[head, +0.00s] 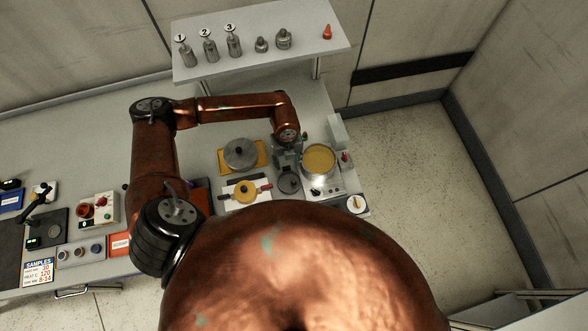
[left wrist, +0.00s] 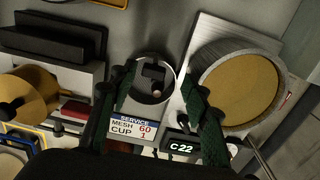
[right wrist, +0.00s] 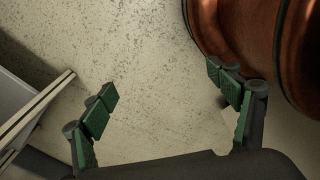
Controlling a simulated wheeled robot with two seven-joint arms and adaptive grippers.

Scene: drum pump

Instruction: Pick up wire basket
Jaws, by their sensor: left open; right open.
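A round grey cup-like vessel (left wrist: 150,112) with a dark inside sits beside a "SERVICE MESH CUP" label in the left wrist view; it also shows in the head view (head: 289,183). I cannot make out wire mesh on it, so I cannot tell for sure that it is the wire basket. My left gripper (left wrist: 159,76) is open and empty, pointing down with its green-padded fingers on either side of the vessel in the picture; it shows in the head view (head: 287,152). My right gripper (right wrist: 161,80) is open and empty over bare floor.
A pan of yellow contents (head: 319,157) stands on a white unit right of the left gripper. A lidded pot (head: 240,153) and a yellow round part (head: 245,192) stand to its left. A shelf (head: 270,65) with several bottles is behind. The floor (head: 395,160) at right is clear.

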